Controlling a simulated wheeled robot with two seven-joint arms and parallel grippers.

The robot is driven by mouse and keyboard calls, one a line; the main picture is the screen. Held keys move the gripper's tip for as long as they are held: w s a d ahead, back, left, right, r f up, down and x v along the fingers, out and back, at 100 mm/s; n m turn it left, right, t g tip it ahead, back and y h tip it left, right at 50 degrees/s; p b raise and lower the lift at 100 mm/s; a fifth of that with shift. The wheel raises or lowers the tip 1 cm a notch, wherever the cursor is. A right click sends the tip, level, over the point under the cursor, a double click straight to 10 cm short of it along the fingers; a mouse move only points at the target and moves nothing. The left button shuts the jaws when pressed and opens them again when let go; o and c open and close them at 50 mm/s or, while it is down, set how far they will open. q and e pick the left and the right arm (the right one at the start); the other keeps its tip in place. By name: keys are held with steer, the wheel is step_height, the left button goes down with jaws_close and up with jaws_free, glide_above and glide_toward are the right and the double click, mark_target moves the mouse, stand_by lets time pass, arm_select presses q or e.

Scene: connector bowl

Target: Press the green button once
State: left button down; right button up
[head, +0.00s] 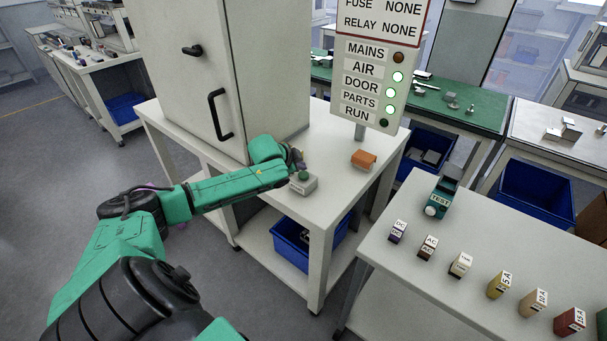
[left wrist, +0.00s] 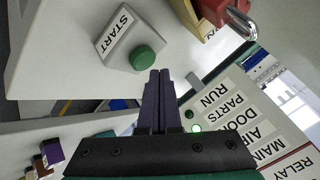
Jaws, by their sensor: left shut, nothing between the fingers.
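The green button (head: 304,175) sits on top of a small pale box (head: 304,187) near the front edge of the white table. In the left wrist view the green button (left wrist: 148,60) is round, on a box labelled START (left wrist: 118,33). My left gripper (head: 298,160) is just behind the button in the head view. In the left wrist view its dark fingers (left wrist: 160,74) are together and empty, with their tips right beside the button. I cannot tell whether they touch it. My right gripper is not in view.
A tall cabinet (head: 275,60) with black handles stands behind the left arm. A sign panel (head: 375,65) shows AIR, DOOR and PARTS lamps lit green; RUN is dark. A side table (head: 450,270) holds several labelled blocks.

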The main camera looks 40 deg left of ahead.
mark_target(301, 176)
arm_select(q)
steer(key=shift+f, duration=0.4)
steer(key=shift+f, duration=0.55)
stand_by(0.5)
steer(key=shift+r, duration=0.1)
steer(key=shift+r+p, duration=0.85)
steer(key=shift+p, duration=0.25)
step_height(301, 176, up, 5)
steer(key=p, duration=0.5)
steer(key=shift+r+p, duration=0.1)
steer(key=shift+p, duration=0.3)
